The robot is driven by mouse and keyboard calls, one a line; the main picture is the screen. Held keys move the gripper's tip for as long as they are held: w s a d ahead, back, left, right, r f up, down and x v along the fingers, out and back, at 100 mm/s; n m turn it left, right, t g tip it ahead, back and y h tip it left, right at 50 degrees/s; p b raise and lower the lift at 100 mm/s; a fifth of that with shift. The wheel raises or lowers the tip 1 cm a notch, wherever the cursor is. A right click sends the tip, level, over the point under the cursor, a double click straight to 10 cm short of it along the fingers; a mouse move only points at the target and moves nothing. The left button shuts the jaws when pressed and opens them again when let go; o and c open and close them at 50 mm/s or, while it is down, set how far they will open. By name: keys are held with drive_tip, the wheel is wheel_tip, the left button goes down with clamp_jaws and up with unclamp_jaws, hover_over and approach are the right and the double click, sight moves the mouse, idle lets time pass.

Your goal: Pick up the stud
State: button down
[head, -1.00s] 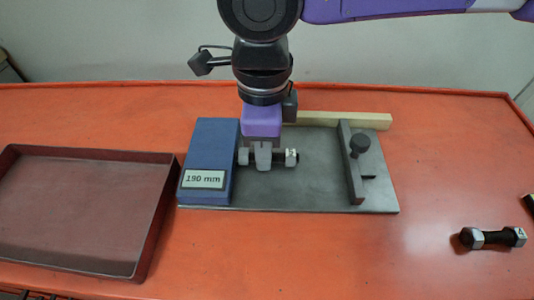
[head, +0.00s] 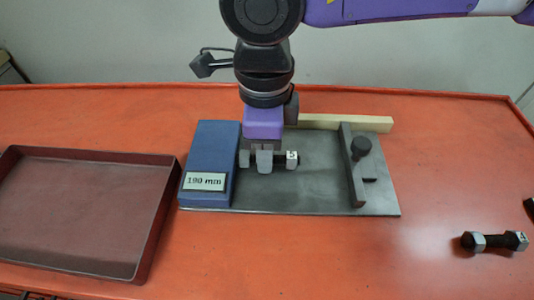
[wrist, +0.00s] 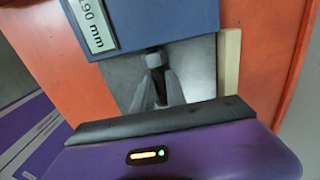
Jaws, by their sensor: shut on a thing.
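A stud (head: 292,159), a dark rod with pale hex nuts near its ends and a mark on the right nut, is over the grey plate. My gripper (head: 264,161) is shut on its middle, between the nuts, from above. The stud lies roughly level, with its left nut close to the blue block marked 190 mm (head: 213,145); I cannot tell if they touch or if the stud is clear of the plate. In the wrist view the gripper fingers (wrist: 155,92) hide most of the stud, and one nut (wrist: 154,59) shows next to the block. Another stud (head: 495,241) lies on the orange table at right.
The grey plate (head: 310,195) carries an upright dark bar with a black knob (head: 360,148) at right. A pale wooden strip (head: 345,123) runs along its back. An empty dark red tray (head: 75,265) stands at left.

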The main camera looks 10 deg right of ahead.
drive_tip(key=shift+r, duration=0.1)
wheel_tip(320, 180, up, 20)
idle(0.5)
